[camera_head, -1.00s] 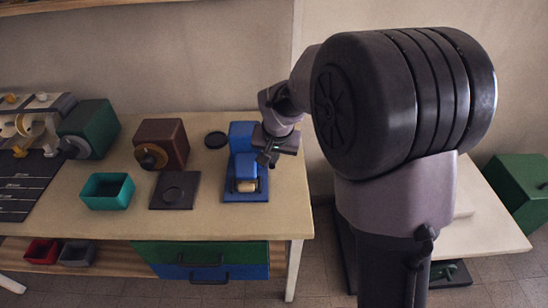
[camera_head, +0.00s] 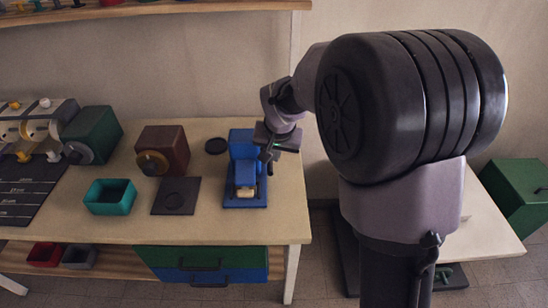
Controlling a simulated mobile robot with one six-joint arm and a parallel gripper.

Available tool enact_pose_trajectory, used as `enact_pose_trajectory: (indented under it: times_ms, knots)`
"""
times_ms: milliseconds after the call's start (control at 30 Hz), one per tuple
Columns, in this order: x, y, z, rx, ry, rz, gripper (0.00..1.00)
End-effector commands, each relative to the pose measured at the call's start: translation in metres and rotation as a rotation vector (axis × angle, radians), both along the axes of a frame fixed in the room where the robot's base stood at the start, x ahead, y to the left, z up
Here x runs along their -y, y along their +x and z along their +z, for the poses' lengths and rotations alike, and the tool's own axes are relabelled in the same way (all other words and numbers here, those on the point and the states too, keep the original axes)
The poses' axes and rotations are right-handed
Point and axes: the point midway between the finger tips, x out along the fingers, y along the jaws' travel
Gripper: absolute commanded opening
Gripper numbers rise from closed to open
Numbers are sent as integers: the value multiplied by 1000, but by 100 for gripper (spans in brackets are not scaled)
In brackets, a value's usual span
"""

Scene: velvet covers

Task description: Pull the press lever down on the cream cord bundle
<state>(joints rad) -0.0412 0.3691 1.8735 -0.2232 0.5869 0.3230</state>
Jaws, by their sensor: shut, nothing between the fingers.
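The blue press (camera_head: 243,150) stands on the table near its right end. The cream cord bundle (camera_head: 245,193) lies on the front of the press base, under the blue pressing part (camera_head: 245,173). My gripper (camera_head: 268,162) is shut and empty at the right side of the press, close to its upper part. Whether it touches the press is too small to tell. The lever is not clearly made out; my gripper and wrist cover part of that side.
A green box with a grey dial (camera_head: 92,134) stands farther left. The table front (camera_head: 225,228) is clear.

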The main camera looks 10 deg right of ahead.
Motion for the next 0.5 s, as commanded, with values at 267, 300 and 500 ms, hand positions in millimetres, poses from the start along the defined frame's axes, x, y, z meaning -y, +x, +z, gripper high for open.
enact_pose_trajectory:
  times_ms: [267,300,500]
  knots:
    - [-9,-62,28,3,0,2,0]
    - [-10,-69,30,3,0,2,0]
    - [-13,-87,36,5,0,1,0]
